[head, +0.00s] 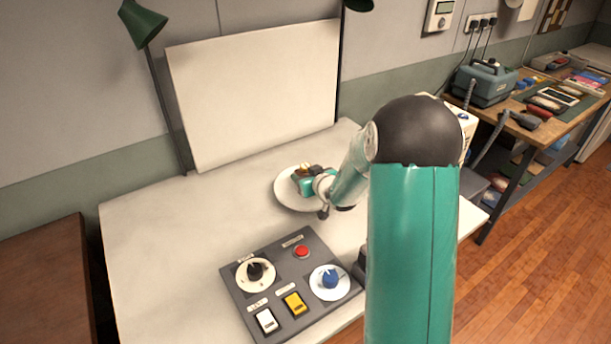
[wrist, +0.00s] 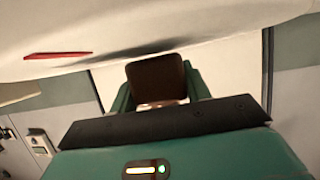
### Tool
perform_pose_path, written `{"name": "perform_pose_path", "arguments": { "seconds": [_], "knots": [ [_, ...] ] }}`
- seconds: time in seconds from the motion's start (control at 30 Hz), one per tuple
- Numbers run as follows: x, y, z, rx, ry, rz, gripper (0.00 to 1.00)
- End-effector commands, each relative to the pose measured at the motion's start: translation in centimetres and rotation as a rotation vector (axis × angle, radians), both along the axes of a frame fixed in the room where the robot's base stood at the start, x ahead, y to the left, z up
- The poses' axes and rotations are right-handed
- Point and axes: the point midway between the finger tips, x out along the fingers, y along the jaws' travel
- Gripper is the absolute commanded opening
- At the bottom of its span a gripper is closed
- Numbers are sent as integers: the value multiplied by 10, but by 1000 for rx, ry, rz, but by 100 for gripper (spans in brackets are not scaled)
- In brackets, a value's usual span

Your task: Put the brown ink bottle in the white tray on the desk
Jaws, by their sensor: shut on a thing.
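My gripper (head: 305,182) is over the round white tray (head: 283,196) on the desk and hides part of it. In the wrist view my gripper (wrist: 158,92) is shut on the brown ink bottle (wrist: 157,76), which shows as a dark brown block between the green fingers. In the head view the bottle is mostly hidden by the gripper. I cannot tell whether the bottle touches the tray.
A grey control panel (head: 272,270) with knobs and switches stands at the desk's front. A white board (head: 255,85) leans at the back. The desk's left part (head: 160,235) is clear. A workbench (head: 510,125) with tools stands at the right.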

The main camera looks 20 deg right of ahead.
Motion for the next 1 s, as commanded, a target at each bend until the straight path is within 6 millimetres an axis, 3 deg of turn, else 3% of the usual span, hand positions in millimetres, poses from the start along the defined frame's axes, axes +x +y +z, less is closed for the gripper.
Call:
{"name": "perform_pose_path", "arguments": {
  "seconds": [0.37, 0.4, 0.5, 0.83, 1.0],
  "knots": [
    [0, 0, -4, 0, -1, 1, 21],
    [0, 0, -4, 0, -1, 1, 51],
    [0, 0, -4, 0, -1, 1, 69],
    [-1, 0, -3, -1, -1, 0, 69],
    [-19, -2, 5, -1, -2, -1, 69]
  ]
}}
